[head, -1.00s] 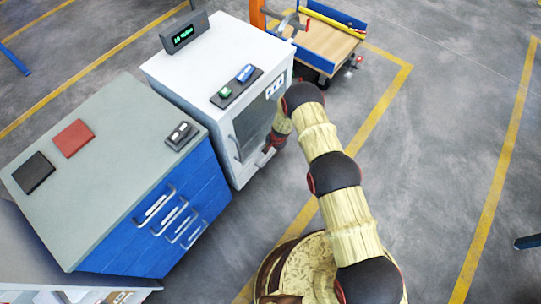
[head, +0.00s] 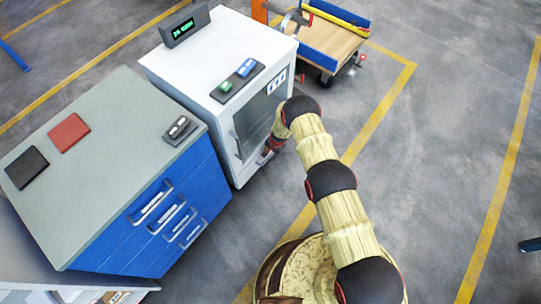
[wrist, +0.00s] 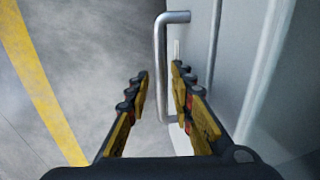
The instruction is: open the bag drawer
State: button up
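The blue drawer cabinet (head: 195,195) stands at the left in the head view, with several silver bar handles (head: 150,206) on its front. All its drawers look shut. I cannot read which one is the bag drawer. My gripper (head: 266,155) is at the front of the white machine (head: 225,45), away from the blue cabinet. In the wrist view my gripper (wrist: 158,85) is open, its two fingers apart. A vertical metal door handle (wrist: 160,65) lies between the fingers in the picture. I cannot tell whether they touch it.
The cabinet top holds a red pad (head: 69,132), a black pad (head: 27,167) and a small dark holder (head: 180,130).

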grip_shut()
dwell(0.6)
